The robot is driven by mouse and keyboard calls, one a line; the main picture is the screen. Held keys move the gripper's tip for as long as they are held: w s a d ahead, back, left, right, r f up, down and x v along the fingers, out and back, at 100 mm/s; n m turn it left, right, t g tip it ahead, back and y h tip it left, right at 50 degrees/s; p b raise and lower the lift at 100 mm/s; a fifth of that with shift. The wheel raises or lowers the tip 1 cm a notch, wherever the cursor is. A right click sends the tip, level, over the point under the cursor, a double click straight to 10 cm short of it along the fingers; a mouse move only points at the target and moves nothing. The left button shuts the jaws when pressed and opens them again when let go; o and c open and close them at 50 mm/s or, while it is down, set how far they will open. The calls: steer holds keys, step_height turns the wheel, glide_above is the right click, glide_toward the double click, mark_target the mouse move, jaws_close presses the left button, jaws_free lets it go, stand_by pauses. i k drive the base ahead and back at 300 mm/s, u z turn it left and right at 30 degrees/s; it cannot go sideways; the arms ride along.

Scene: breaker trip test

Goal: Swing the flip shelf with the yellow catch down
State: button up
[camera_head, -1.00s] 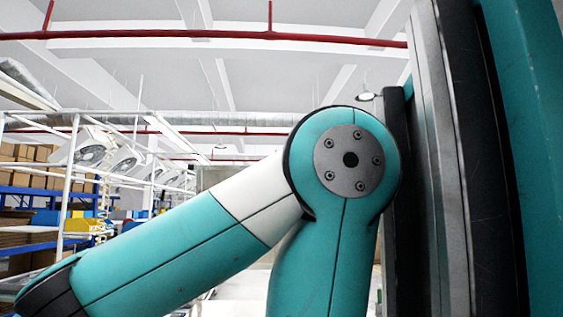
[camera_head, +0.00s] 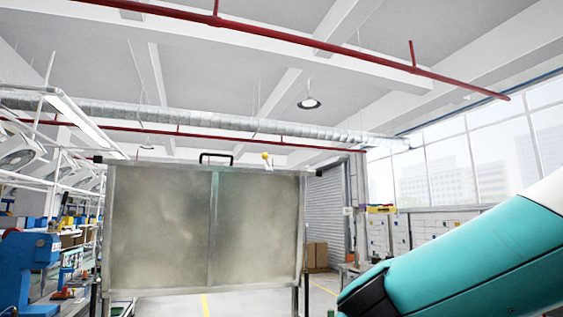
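A large grey two-section panel in a metal frame (camera_head: 161,228) stands upright ahead, left of the middle of the view. A black handle (camera_head: 216,154) sits on its top edge. A small yellow ball (camera_head: 265,156) shows just above the top edge, right of the handle; it may be the yellow catch. I cannot tell for sure whether this panel is the flip shelf. My gripper is out of view; only a teal and white link of my arm shows at the lower right, apart from the panel in the picture.
A blue machine (camera_head: 27,262) stands at the lower left, by white racking. Cardboard boxes (camera_head: 316,255) stand behind the panel's right side. Pale floor with yellow lines shows below the panel. Windows line the right wall.

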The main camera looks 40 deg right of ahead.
mark_target(170, 228)
steer(key=z, duration=0.15)
steer(key=i, duration=0.9)
